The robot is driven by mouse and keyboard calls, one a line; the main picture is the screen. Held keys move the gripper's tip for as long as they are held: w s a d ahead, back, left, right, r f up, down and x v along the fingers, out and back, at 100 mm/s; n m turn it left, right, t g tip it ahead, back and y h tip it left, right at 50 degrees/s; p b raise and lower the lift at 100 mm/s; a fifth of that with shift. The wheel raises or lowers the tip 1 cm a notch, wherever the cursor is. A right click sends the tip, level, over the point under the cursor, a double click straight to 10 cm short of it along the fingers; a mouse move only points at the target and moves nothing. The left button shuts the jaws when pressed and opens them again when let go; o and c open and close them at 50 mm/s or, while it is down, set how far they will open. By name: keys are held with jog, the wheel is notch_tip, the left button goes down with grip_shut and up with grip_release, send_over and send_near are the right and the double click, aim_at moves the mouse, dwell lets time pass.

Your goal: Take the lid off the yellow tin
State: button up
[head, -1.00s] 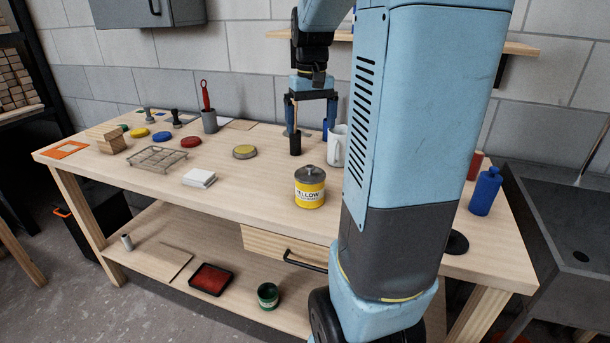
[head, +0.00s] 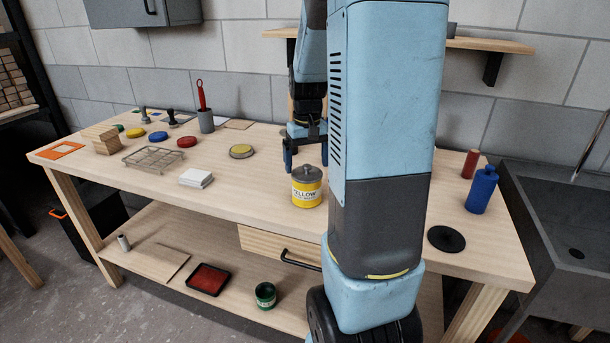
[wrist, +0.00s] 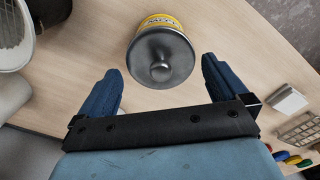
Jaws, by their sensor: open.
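The yellow tin (head: 306,194) stands upright on the workbench, with its grey knobbed lid (head: 307,174) on top. In the wrist view the lid (wrist: 160,57) faces me with its round knob, and a strip of the tin's yellow label (wrist: 160,22) shows beyond it.
White blocks (head: 196,178) and a wire rack (head: 154,158) lie left of the tin. A flat round tin (head: 241,151) lies behind it. A blue bottle (head: 482,190) and black disc (head: 446,238) are at the right. Bare bench surrounds the tin.

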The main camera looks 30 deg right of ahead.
jog(key=shift+f, duration=0.85)
jog(key=c, duration=0.7)
